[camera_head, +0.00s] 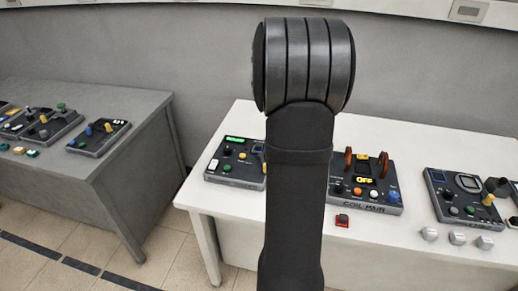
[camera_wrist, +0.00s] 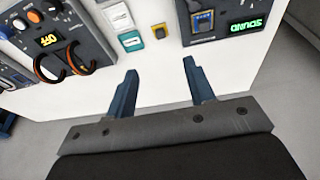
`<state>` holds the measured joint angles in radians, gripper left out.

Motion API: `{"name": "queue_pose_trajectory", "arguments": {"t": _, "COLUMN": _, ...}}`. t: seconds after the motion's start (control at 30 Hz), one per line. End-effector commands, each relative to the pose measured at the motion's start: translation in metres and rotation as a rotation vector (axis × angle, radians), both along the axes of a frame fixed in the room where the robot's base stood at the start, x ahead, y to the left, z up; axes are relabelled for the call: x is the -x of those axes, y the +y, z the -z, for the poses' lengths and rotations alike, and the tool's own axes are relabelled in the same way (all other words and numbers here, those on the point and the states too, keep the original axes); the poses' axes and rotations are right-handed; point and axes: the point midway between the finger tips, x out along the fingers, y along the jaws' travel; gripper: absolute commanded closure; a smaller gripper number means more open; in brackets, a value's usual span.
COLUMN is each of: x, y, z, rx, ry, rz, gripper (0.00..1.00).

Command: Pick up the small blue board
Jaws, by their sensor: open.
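In the wrist view, a small blue rectangular piece (camera_wrist: 203,21) with a yellow edge sits on the dark panel marked SOUND (camera_wrist: 229,30). It looks like the blue board, but I cannot tell whether it lies loose on the panel or is part of it. My gripper (camera_wrist: 159,67) is open and empty, its two blue fingers spread over the white table edge. The piece lies beyond the right finger, apart from it. In the head view my arm covers the middle of the table, and neither the gripper's fingers nor the blue piece can be clearly seen.
The coil pair panel (camera_head: 362,201) with two upright orange rings stands right of my arm on the white table (camera_head: 378,232). A grey table (camera_head: 110,163) stands left.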

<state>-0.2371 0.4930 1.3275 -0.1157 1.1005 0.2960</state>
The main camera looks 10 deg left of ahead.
Motion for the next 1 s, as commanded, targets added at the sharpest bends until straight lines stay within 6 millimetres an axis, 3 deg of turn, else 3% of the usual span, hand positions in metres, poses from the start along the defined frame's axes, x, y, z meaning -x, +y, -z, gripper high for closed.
{"name": "queue_pose_trajectory", "arguments": {"t": 0.03, "x": -0.003, "y": 0.026, "z": 0.013, "rx": -0.002, "ry": -0.034, "rz": -0.014, "gripper": 0.51}}
{"name": "queue_pose_trajectory", "arguments": {"t": 0.1, "x": -0.007, "y": 0.051, "z": 0.023, "rx": -0.015, "ry": -0.083, "rz": -0.018, "gripper": 0.51}}
{"name": "queue_pose_trajectory", "arguments": {"t": 0.27, "x": -0.010, "y": 0.084, "z": 0.038, "rx": -0.038, "ry": -0.144, "rz": -0.027, "gripper": 0.51}}
{"name": "queue_pose_trajectory", "arguments": {"t": 0.47, "x": -0.020, "y": 0.087, "z": 0.065, "rx": -0.041, "ry": -0.149, "rz": -0.025, "gripper": 0.51}}
{"name": "queue_pose_trajectory", "arguments": {"t": 0.8, "x": -0.048, "y": 0.087, "z": 0.131, "rx": -0.041, "ry": -0.149, "rz": -0.026, "gripper": 0.51}}
{"name": "queue_pose_trajectory", "arguments": {"t": 1.0, "x": -0.057, "y": 0.087, "z": 0.148, "rx": -0.042, "ry": -0.152, "rz": -0.026, "gripper": 0.51}}
